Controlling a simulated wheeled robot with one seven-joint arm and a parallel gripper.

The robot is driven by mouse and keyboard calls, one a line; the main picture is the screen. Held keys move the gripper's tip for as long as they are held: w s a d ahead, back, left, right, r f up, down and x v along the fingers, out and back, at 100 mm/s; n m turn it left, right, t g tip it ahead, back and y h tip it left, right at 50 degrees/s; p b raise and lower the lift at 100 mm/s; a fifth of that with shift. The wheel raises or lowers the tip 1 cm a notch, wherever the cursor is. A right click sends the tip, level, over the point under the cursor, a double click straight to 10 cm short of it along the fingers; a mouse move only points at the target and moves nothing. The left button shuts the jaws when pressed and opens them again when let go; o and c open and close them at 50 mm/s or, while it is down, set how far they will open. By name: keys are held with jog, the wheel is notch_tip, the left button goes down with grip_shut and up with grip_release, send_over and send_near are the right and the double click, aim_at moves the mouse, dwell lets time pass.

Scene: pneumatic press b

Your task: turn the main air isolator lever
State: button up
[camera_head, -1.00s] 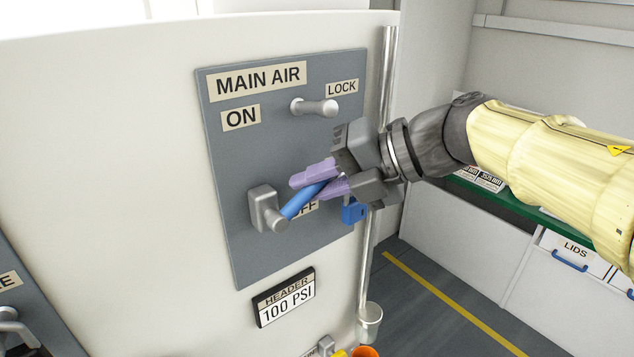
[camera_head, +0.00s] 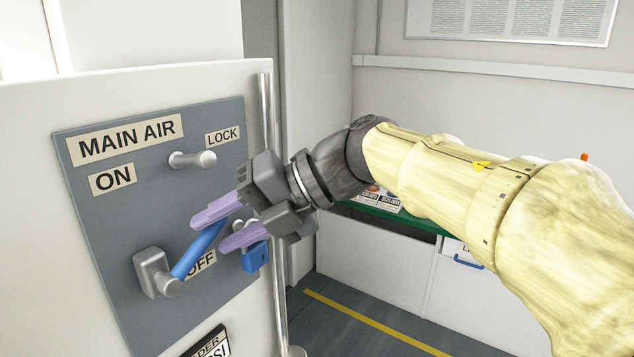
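The main air isolator lever has a blue handle (camera_head: 199,250) on a grey pivot block (camera_head: 152,272). It points up and to the right from the pivot, next to the OFF label (camera_head: 200,265). My gripper (camera_head: 209,236) is at the handle's outer end, with its two purple fingers spread apart. One finger is above the handle and the other is below and to the right, with a visible gap on the lower side. Whether the upper finger touches the handle I cannot tell. The handle's far end is partly hidden by the gripper.
The grey panel (camera_head: 80,240) carries an ON label (camera_head: 112,180), a LOCK label (camera_head: 223,137) and a protruding grey peg (camera_head: 192,160) above my gripper. A blue padlock (camera_head: 255,256) hangs just below the gripper. A vertical metal pipe (camera_head: 280,310) runs along the panel's right side.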

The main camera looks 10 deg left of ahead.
jog(key=b+v, duration=0.2)
jog(key=v, duration=1.2)
jog(key=shift+r, duration=0.1)
jog(key=shift+c, duration=0.2)
